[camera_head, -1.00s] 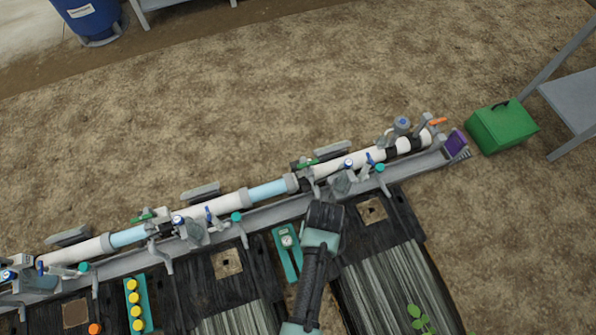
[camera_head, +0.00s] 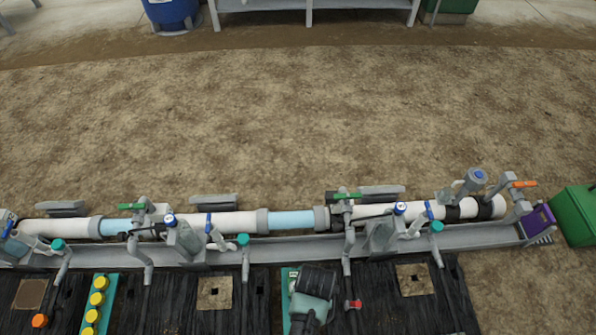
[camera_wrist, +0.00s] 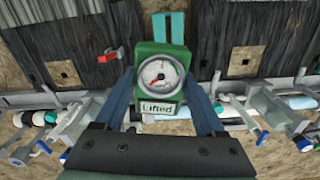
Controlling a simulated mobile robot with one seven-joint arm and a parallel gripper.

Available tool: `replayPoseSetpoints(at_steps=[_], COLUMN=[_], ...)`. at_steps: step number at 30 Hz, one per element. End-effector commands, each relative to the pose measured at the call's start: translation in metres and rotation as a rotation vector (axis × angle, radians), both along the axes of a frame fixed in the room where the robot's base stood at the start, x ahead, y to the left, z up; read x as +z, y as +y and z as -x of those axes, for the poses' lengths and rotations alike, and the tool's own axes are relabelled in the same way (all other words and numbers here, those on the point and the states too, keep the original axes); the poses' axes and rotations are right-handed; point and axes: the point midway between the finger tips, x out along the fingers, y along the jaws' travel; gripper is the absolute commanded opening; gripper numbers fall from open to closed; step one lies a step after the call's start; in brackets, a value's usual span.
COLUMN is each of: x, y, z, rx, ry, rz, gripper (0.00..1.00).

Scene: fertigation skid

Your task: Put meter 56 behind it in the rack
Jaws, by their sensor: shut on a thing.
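A green meter (camera_wrist: 160,62) with a round white dial and a red needle fills the middle of the wrist view. Its label plate reads "Lifted"; I see no number 56. My gripper (camera_wrist: 160,80) is shut on this meter, with one blue finger at each side. A teal rack (camera_wrist: 168,25) shows past the meter, lying on the dark ground cover; the meter hides part of it. In the head view the teal rack (camera_head: 285,300) is beside my wrist, which hides the held meter and much of the rack. Whether the meter touches the rack I cannot tell.
A long white and light-blue pipe line (camera_head: 290,221) on a grey rail runs just beyond the rack, with upright valves. A red valve handle (camera_head: 353,304) is right of my wrist. A teal strip with yellow caps (camera_head: 96,300) lies left. A green box (camera_head: 575,214) stands far right.

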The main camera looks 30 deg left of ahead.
Motion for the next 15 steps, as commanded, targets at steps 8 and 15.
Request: replayPoseSetpoints(at_steps=[8, 15], x=[-0.091, -0.119], y=[0.016, 0.023], z=[0.011, 0.016], rx=[0.11, 0.163], ry=[-0.001, 0.0], rz=[0.0, -0.001], gripper=[0.11, 0.11])
